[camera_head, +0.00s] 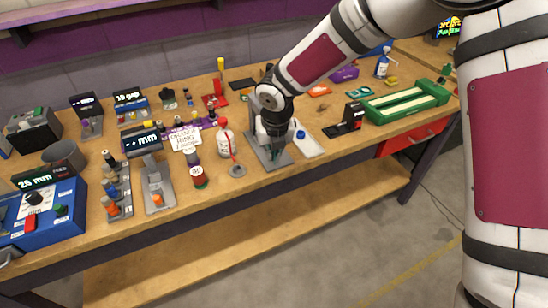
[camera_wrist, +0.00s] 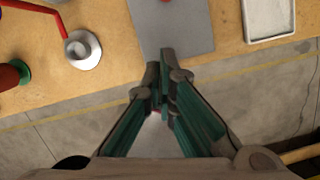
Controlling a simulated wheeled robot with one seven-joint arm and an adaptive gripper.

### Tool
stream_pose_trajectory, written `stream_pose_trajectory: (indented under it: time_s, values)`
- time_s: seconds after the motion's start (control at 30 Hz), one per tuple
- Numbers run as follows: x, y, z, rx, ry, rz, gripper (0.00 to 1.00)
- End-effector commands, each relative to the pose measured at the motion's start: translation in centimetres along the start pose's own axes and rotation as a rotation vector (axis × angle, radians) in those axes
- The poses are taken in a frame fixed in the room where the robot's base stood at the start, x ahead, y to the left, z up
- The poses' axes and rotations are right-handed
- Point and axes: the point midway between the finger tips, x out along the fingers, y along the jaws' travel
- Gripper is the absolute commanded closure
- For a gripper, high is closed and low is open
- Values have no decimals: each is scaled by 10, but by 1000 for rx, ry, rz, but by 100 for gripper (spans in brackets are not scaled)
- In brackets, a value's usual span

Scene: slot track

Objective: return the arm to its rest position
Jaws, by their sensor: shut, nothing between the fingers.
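My gripper (camera_wrist: 163,84) has green-lined fingers. In the wrist view its tips are together with nothing held between them, over the front edge of a grey plate. In the head view my gripper (camera_head: 276,156) hangs from my bent white and maroon arm, over the front part of the bench. The grey plate (camera_head: 258,150) lies on the wooden bench below it, and it also shows in the wrist view (camera_wrist: 185,35). The gripper hides part of the plate, and I cannot tell the exact height between them.
A white tray (camera_head: 309,146) lies right of the plate. Left of it stand a grey round base with a red rod (camera_head: 237,170), a white bottle (camera_head: 224,140) and a red-green cylinder (camera_head: 199,178). A green slotted track (camera_head: 405,102) is at the right. Tools crowd the left.

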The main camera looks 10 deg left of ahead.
Motion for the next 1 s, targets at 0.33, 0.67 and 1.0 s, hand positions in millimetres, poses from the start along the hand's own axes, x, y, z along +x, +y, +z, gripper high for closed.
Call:
stream_pose_trajectory:
  time_s: [0.33,0.67,1.0]
  values:
    - [-54,0,0,0,0,-1,100]
    - [-67,-5,-2,30,-1,-11,100]
    - [-156,-90,-43,755,-81,-176,100]
